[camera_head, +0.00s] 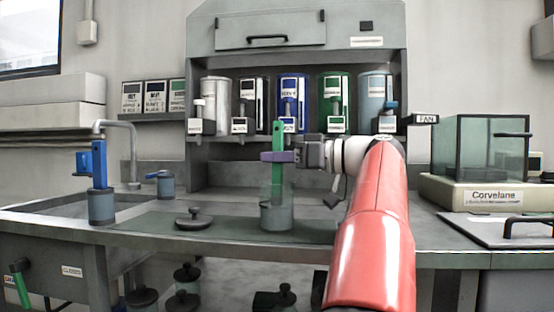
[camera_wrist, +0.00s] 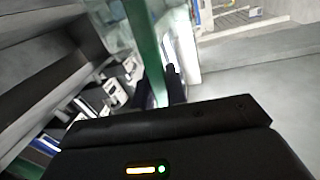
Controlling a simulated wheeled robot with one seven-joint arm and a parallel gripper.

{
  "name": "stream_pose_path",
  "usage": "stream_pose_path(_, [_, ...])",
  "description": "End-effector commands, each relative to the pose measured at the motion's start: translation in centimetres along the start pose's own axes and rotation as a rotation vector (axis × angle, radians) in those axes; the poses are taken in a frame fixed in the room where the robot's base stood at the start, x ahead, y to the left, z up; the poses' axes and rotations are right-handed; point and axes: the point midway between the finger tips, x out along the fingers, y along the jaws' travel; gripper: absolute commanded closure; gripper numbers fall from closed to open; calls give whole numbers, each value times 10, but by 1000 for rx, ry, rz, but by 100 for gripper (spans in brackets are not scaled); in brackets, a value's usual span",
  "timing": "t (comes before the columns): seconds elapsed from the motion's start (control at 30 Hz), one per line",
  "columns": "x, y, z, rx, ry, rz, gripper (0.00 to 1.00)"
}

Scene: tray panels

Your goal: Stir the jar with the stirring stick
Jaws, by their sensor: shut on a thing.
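A green stirring stick (camera_head: 277,140) stands upright with its lower end inside the glass jar (camera_head: 276,218). The jar stands on the counter's mat, and its lower part looks grey and cloudy. My gripper (camera_head: 279,157) reaches in from the right and is shut on the stick above the jar's rim, at a purple part. In the wrist view the green stick (camera_wrist: 146,45) runs up from between the dark fingers. Whether the stick's tip touches the jar's bottom cannot be told.
A dark round lid (camera_head: 194,219) lies on the mat left of the jar. Several dispensers (camera_head: 291,102) line the back shelf. A glass-walled balance (camera_head: 480,150) stands at right. The mat between lid and jar is clear.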

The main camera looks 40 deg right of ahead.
Motion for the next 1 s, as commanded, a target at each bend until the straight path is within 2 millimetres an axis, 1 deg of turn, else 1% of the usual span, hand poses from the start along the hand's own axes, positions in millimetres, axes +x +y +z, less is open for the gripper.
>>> stream_pose_path(0.03, [0, -1, -7, 0, 0, 0, 100])
stream_pose_path(1.0, [-2, -9, -74, -1, 0, 0, 100])
